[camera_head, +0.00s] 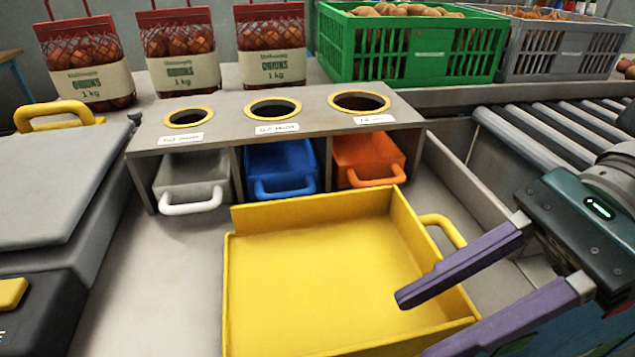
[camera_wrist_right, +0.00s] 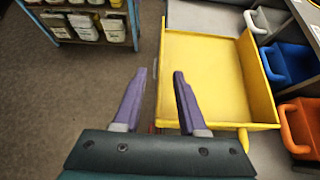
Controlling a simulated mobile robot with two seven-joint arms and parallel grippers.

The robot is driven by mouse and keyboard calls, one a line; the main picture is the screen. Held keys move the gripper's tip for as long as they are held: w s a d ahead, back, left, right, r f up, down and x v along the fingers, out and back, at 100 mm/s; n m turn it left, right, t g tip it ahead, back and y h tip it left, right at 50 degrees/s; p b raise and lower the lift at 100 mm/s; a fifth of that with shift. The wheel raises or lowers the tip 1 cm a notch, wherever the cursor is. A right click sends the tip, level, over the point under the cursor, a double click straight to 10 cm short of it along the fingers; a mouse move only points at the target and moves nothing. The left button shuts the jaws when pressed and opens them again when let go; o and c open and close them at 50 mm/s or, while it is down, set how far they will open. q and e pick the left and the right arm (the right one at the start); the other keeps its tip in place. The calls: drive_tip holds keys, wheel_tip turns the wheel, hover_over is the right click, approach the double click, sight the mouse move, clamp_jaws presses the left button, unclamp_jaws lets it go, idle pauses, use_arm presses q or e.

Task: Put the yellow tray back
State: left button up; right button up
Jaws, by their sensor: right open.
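The yellow tray (camera_head: 310,262) lies flat and empty on the grey worktop, in front of the sizing stand. Its far and right walls are raised, and a yellow handle (camera_head: 443,229) sticks out on its right side. The tray also shows in the right wrist view (camera_wrist_right: 208,80). My right gripper (camera_head: 425,325) is open and empty, with purple fingers over the tray's near right part in the head view. In the right wrist view the fingertips (camera_wrist_right: 166,72) are beside the tray's edge; I cannot tell whether they touch it. My left gripper is not in view.
The grey stand (camera_head: 225,118) has three holes above grey (camera_head: 192,180), blue (camera_head: 281,168) and orange (camera_head: 368,160) drawers. Onion sacks (camera_head: 180,50) and a green crate (camera_head: 410,50) stand behind. A roller conveyor (camera_head: 545,130) is right; a grey machine (camera_head: 50,190) is left.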

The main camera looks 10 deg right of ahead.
sight(405, 335)
drive_tip(key=x, duration=0.3)
drive_tip(key=p+x, duration=0.1)
drive_tip(key=x, duration=0.1)
drive_tip(key=shift+a+f, duration=0.15)
drive_tip(key=shift+f, duration=0.3)
clamp_jaws()
idle(1.0)
